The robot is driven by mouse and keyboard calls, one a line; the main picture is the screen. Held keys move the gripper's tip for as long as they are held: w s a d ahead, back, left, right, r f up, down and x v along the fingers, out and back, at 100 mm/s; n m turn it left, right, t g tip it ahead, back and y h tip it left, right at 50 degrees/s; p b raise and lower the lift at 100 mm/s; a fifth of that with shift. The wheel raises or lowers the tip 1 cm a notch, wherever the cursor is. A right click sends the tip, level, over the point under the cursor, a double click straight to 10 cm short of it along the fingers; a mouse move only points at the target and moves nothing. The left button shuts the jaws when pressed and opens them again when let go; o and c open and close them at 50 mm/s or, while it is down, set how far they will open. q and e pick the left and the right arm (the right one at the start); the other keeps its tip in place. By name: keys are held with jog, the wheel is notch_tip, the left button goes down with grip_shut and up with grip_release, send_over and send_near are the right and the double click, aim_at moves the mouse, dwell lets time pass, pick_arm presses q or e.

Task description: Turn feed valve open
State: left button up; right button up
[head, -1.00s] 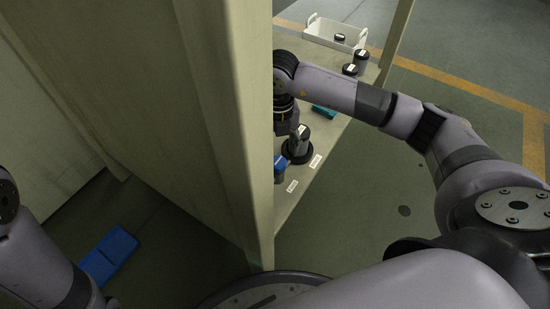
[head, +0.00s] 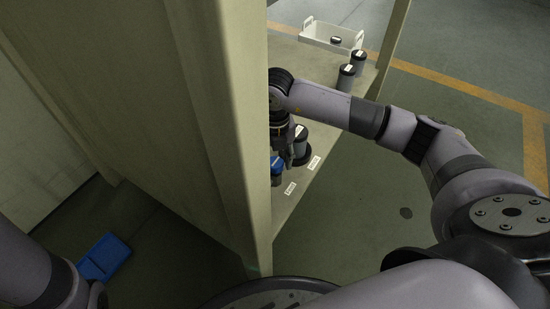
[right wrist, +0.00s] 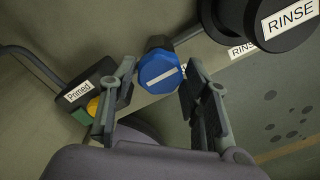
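The feed valve appears to be the blue round handle (right wrist: 160,71) with a white bar across its face, set on a dark pipe fitting, in the right wrist view. The bar lies slanted, rising to the right. In the head view the blue handle (head: 277,166) shows low beside the cabinet edge, partly hidden. My right gripper (right wrist: 161,66) is open, with one finger on each side of the handle; a gap shows on both sides. In the head view my right gripper (head: 285,148) is partly covered by its own wrist.
A black box (right wrist: 98,80) labelled "Primed" has yellow and green parts near the left finger. A black "RINSE" container (right wrist: 265,22) stands close at upper right. A cabinet panel (head: 215,120) blocks the left side. A white tray (head: 318,42) and dark canisters (head: 347,77) stand farther back.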

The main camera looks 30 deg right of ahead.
jog(key=c, duration=0.7)
